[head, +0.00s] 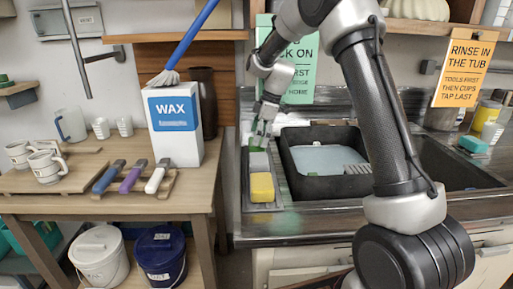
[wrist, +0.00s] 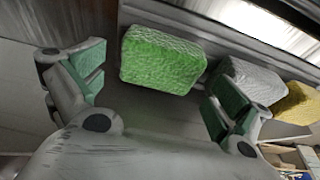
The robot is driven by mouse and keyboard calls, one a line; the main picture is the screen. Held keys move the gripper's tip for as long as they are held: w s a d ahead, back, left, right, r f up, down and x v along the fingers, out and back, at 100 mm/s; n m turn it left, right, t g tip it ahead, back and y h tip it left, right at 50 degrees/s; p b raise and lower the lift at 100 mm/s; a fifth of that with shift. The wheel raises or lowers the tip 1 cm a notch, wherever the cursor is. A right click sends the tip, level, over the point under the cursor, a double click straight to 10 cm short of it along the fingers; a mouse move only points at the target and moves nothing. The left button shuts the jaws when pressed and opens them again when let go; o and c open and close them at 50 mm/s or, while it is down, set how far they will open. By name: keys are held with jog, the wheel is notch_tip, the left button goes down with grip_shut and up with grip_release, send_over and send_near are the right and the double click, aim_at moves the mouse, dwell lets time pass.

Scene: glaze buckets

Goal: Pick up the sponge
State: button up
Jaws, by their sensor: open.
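My gripper (head: 262,136) hangs open at the left end of the sink in the head view, over the far end of a row of sponges. In the wrist view my gripper (wrist: 157,90) has its green-padded fingers spread wide, with nothing held. A green sponge (wrist: 162,60) lies ahead, between the line of the two fingers. A grey sponge (wrist: 252,80) is beside it, partly behind the right finger. It shows in the head view too (head: 258,161). A yellow sponge (wrist: 298,104) is at the right edge, and is nearest in the head view (head: 262,187).
The sponges sit in a narrow metal tray (head: 275,207) beside a black tub (head: 290,180) of water in the sink. A teal block (head: 473,145) lies on the far right counter. On the left, a wooden table (head: 200,184) holds a wax box (head: 175,140), mugs and brushes.

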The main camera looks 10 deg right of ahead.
jog(key=shift+w+a+f, duration=0.1)
jog(key=shift+a+f, duration=0.1)
jog(key=shift+f, duration=0.45)
jog(key=c, duration=0.7)
jog(key=shift+r, duration=0.15)
